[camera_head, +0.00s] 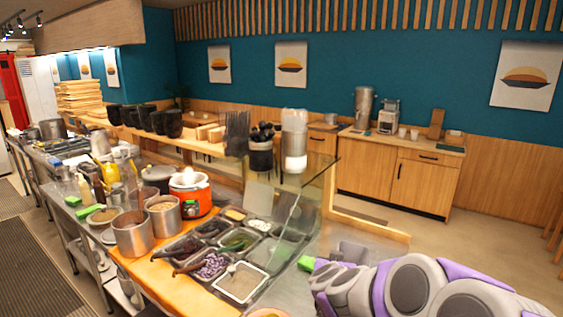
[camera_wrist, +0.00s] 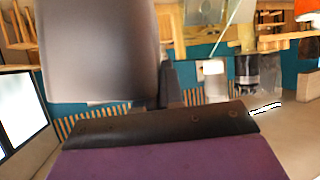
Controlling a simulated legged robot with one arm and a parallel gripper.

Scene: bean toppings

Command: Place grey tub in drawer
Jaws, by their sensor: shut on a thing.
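A smooth grey tub (camera_wrist: 95,50) fills the upper left of the wrist view, very close to the camera. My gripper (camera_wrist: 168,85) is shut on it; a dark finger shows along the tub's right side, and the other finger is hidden. In the head view a grey shape (camera_head: 350,251), likely the tub, shows just beyond my arm at lower right. Drawer fronts with dark handles show on the wooden cabinet at the back: a right one (camera_head: 431,157) and a left one (camera_head: 321,141). Both look closed. The tub is well apart from them.
The prep counter with food pans (camera_head: 240,283), steel pots (camera_head: 132,233) and an orange cooker (camera_head: 190,194) lies left of my arm. A glass guard (camera_head: 312,195) stands above the pans. A low wooden ledge (camera_head: 370,228) separates them from open floor (camera_head: 480,240) before the cabinet.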

